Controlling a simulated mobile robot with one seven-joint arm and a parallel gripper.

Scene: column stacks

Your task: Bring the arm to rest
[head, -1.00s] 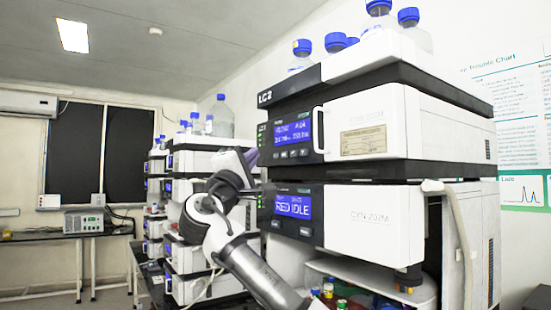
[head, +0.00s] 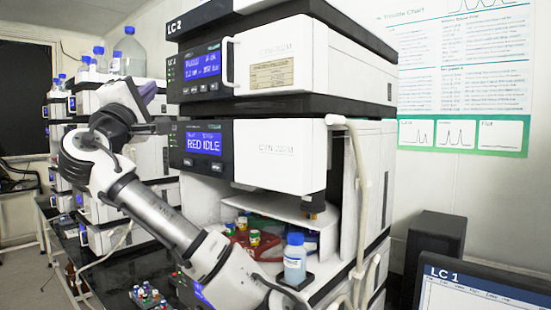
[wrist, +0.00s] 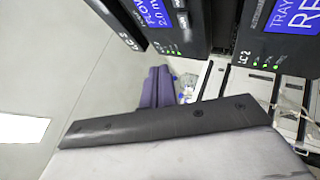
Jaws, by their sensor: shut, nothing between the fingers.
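My arm is raised and bent in the head view, in front of the LC 2 stack (head: 275,150), with its elbow at the left of the stack. My gripper (wrist: 158,88) shows in the wrist view as purple fingers close together, shut and empty. In the head view a purple part of it (head: 147,91) shows beside the upper left of the stack, largely hidden by my arm. The wrist view is tilted, with the stack's blue displays along its top edge. I cannot tell the exact gap between the gripper and the stack.
An open bay holds colored-cap vials (head: 252,238). A blue-capped bottle (head: 295,259) stands at its front. More vials (head: 147,297) stand on the dark bench below my arm. Another stack with a large bottle (head: 128,53) is behind on the left. A monitor (head: 470,288) is at lower right.

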